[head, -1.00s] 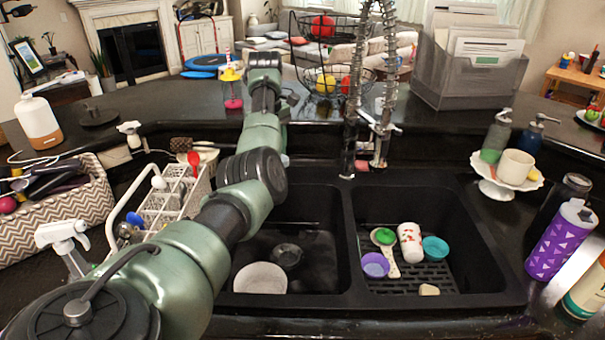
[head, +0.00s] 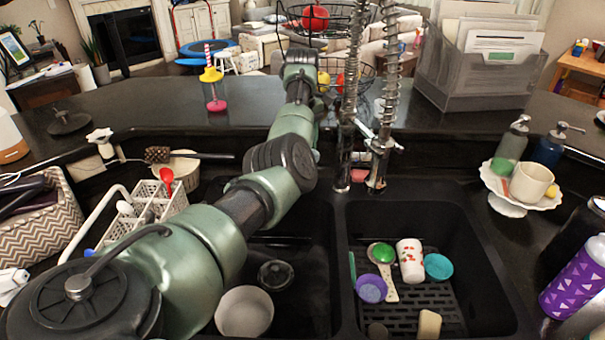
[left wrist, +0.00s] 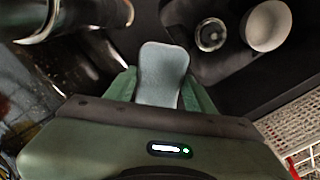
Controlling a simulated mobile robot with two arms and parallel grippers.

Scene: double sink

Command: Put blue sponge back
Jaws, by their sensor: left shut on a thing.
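A grey-blue block, which looks like the blue sponge (left wrist: 162,72), stands out from between the fingers of my left gripper (left wrist: 160,98) in the left wrist view. The gripper is shut on it. In the head view my left arm reaches forward past the sink to just left of the faucet, and its own links hide the gripper and sponge. In the wrist view the sponge is in the air, with the left basin beyond it and the chrome faucet (left wrist: 80,15) at the upper left. My right gripper is not in view.
The spring faucet (head: 384,110) rises behind the double sink. The left basin holds a white bowl (head: 244,312); the right basin holds cups and a spoon rest. A white pedestal stand (head: 508,206) with a cup is at right. A dish rack (head: 150,205) is at left.

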